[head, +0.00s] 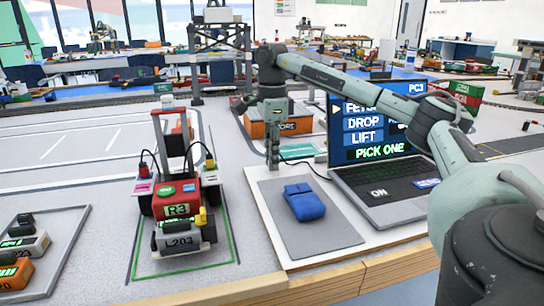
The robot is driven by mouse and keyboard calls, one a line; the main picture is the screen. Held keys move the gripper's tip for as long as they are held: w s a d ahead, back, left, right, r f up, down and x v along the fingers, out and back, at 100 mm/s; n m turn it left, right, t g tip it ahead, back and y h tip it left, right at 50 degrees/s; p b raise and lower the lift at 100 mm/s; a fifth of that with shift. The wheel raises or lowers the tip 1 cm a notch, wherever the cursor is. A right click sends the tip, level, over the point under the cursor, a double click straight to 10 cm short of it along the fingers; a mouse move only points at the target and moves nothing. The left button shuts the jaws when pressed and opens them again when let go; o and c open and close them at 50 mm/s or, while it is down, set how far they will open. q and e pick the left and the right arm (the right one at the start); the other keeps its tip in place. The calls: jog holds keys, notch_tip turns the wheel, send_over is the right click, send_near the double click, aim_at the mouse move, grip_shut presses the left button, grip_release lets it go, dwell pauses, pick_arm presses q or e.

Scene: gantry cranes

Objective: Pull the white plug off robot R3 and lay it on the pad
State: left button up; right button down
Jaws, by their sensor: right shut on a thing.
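Robot R3 (178,211) is a small red and white cart with a mast, standing inside a green outline on the left of the bench. My right gripper (273,163) points down, to the right of R3 and apart from it, near the back edge of the grey pad (305,239). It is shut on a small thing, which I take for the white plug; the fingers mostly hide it. A thin dark cable runs from by the fingertips to the laptop. Black leads enter R3's left and right sides. My left gripper is not in view.
An open laptop (380,155) stands right of the pad, under my right arm. An orange box (262,129) is behind the gripper. A tray at lower left holds small machines (25,240). The pad's front part is bare.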

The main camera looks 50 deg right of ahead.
jog(key=shift+f, duration=0.45)
dwell(0.3)
jog(key=c, duration=1.4)
grip_release()
notch_tip(320, 180, up, 12)
